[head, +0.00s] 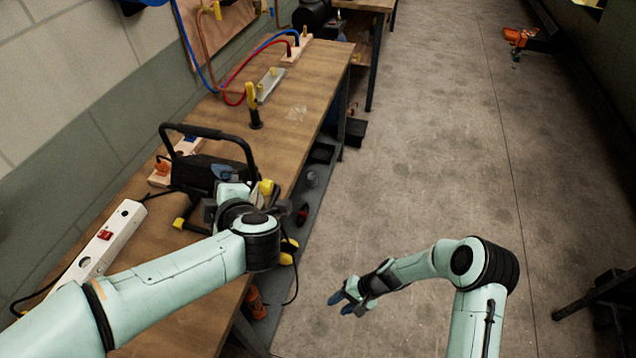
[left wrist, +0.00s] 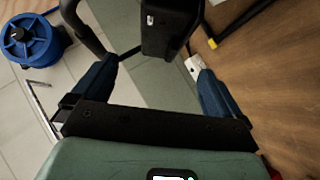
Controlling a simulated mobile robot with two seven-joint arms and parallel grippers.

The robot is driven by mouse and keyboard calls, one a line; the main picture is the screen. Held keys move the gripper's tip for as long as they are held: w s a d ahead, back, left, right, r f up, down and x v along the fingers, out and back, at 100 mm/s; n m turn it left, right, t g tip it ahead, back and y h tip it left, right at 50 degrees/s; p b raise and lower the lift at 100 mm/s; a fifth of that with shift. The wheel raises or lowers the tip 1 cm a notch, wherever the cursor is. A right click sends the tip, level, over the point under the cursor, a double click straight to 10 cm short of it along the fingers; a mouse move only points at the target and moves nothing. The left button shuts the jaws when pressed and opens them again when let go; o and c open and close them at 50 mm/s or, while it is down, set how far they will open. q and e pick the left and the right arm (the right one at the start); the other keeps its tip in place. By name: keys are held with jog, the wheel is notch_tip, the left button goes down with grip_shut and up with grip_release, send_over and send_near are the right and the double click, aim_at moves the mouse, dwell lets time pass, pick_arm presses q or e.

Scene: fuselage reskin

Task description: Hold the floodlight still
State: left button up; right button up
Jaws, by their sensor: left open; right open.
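The floodlight (head: 200,172) is a black lamp with a tubular black handle frame and yellow-tipped feet, standing on the wooden workbench. In the left wrist view its dark housing (left wrist: 168,28) and part of its frame lie just beyond my fingers. My left gripper (left wrist: 152,90) is open, its two blue fingers apart with the floodlight ahead of the gap; I cannot tell whether they touch it. In the head view my left wrist hides part of the floodlight. My right gripper (head: 350,300) is open and empty over the floor, away from the bench.
A white power strip (head: 108,238) lies at the bench's left edge. A yellow-handled tool (head: 253,105) stands behind the floodlight, near red and blue hoses (head: 240,72). Below are a shelf and an orange item (head: 254,302). The floor (head: 430,150) at right is mostly clear.

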aim_at(205, 180)
pick_arm(q)
jog(key=x, duration=1.3)
jog(key=shift+w+a+f, duration=0.1)
pick_arm(e)
jog(key=w+a+r+n+y, duration=0.2)
jog(key=w+r, duration=0.3)
jog(key=r, duration=0.6)
jog(key=w+a+r+n+y, duration=0.2)
jog(key=w+r+y, duration=0.2)
jog(key=r, duration=0.8)
jog(key=w+a+r+n+y, duration=0.2)
jog(key=w+r+y, duration=0.2)
jog(key=w+r, duration=0.4)
notch_tip(205, 180, up, 4)
jog(key=shift+f, duration=0.15)
